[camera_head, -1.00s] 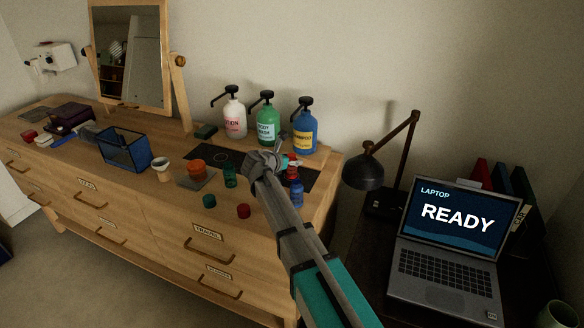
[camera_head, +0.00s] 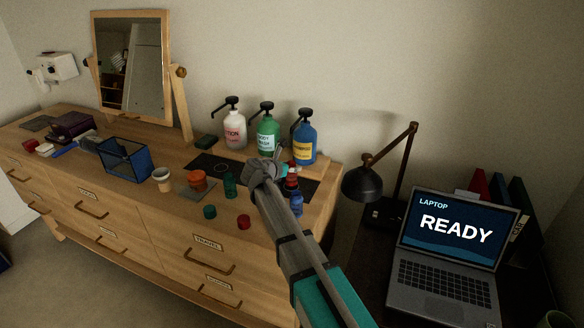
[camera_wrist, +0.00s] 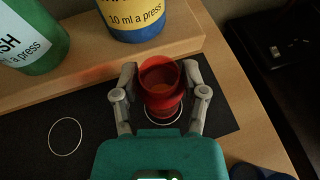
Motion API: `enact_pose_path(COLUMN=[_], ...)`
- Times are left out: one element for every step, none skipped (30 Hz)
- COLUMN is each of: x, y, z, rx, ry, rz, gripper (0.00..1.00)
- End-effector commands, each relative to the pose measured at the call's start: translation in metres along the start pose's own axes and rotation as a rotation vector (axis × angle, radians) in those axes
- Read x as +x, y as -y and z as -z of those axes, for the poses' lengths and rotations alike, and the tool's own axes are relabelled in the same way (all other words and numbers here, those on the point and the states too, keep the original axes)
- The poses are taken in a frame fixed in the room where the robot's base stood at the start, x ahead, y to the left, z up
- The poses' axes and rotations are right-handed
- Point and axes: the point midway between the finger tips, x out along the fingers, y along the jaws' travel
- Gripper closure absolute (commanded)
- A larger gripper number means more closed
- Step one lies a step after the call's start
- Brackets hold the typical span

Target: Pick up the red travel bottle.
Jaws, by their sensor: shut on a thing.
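The red travel bottle (camera_wrist: 160,88) stands upright and open-topped in the wrist view, between the two fingers of my gripper (camera_wrist: 160,76). The fingers are shut on its sides. A white ring on the dark mat (camera_wrist: 95,120) shows around and below its base; I cannot tell whether the base touches the mat. In the head view the red bottle (camera_head: 291,181) is partly hidden by my gripper (camera_head: 283,165). A blue bottle (camera_head: 296,205) stands close in front of it.
Lotion (camera_head: 234,130), body wash (camera_head: 267,137) and shampoo (camera_head: 305,145) pump bottles stand on a ledge behind. A green bottle (camera_head: 230,185), green cap (camera_head: 210,212) and red cap (camera_head: 243,222) are to the left. A lamp (camera_head: 364,183) stands right of the dresser.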

Motion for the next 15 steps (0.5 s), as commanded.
enact_pose_path(x=[-0.003,-0.004,-0.006,-0.007,-0.008,-0.013,-0.017,-0.021,-0.025,-0.029,-0.033,-0.038,-0.042,-0.045,-0.05], y=[0.0,0.0,0.0,0.0,0.0,0.003,0.004,0.006,0.008,0.009,0.011,0.013,0.014,0.015,0.018], z=[-0.008,-0.01,-0.014,-0.017,-0.019,-0.022,-0.024,-0.026,-0.029,-0.032,-0.034,-0.037,-0.039,-0.041,-0.044], rx=[0.0,0.0,0.0,0.0,0.0,0.0,-0.001,-0.001,-0.001,-0.001,-0.001,-0.001,-0.001,-0.001,-0.001], ry=[0.0,0.0,0.0,0.0,0.0,0.0,0.0,0.0,0.0,0.0,0.0,0.0,0.0,0.0,0.0], rz=[0.0,0.0,0.0,0.0,0.0,-0.001,-0.001,-0.001,-0.001,-0.001,-0.001,-0.001,-0.001,-0.001,0.0], gripper=[0.98,0.98,0.98,0.98,0.98,0.98,0.98,0.98,0.98,0.98,0.98,0.98,0.98,0.98,0.98])
